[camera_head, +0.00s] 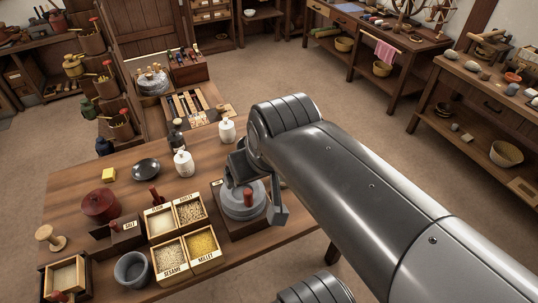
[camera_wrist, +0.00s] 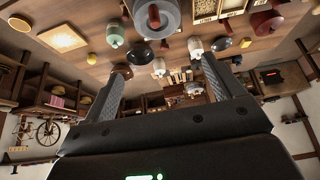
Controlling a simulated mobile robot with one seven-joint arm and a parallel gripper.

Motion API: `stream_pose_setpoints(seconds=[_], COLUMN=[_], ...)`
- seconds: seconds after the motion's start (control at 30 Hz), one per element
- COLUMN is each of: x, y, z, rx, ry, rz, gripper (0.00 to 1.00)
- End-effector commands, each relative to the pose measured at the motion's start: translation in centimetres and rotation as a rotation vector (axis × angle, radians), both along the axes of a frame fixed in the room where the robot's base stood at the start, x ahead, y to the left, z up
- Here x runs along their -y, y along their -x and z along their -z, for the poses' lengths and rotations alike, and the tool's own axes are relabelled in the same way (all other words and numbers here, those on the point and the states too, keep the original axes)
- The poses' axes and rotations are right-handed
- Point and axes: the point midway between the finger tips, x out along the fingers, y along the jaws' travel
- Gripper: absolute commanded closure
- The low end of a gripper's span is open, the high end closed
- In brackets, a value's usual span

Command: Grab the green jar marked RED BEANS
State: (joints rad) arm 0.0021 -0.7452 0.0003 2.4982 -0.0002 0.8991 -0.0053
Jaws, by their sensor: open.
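A pale green jar (camera_wrist: 115,36) with a light lid stands on the table, to the left of the grey quern in the wrist view, which is upside down. I cannot read any label on it. In the head view no green jar shows on the table; my arm covers part of that area. My gripper (camera_head: 256,195) is open and empty, pointing over the table by the quern (camera_head: 240,207). In the wrist view its two fingers (camera_wrist: 165,68) are spread wide, with the green jar apart from them, beyond the left finger.
Two white jars (camera_head: 183,163) (camera_head: 227,130), a dark bottle (camera_head: 177,136) and a black bowl (camera_head: 146,168) stand behind the quern. Boxes of grain (camera_head: 203,245), a red pot (camera_head: 101,206) and a grey mortar (camera_head: 133,270) crowd the front left. Open floor (camera_head: 290,80) lies beyond.

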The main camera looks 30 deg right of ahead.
Motion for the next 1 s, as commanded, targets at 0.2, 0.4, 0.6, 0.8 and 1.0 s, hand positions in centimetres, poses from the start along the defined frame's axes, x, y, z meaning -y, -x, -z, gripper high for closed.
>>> stream_pose_setpoints(seconds=[0.2, 0.4, 0.6, 0.8, 1.0], x=[1.2, 3.4, 6.3, 9.6, 13.2], y=[-2.8, -7.2, -11.3, -14.9, -17.7], z=[0.6, 2.4, 5.2, 9.1, 14.0], rx=[-0.059, -0.152, -0.243, -0.329, -0.409], ry=[0.045, 0.102, 0.138, 0.152, 0.145], rz=[-0.033, -0.101, -0.179, -0.264, -0.354], gripper=[0.14, 0.14, 0.14, 0.14, 0.14])
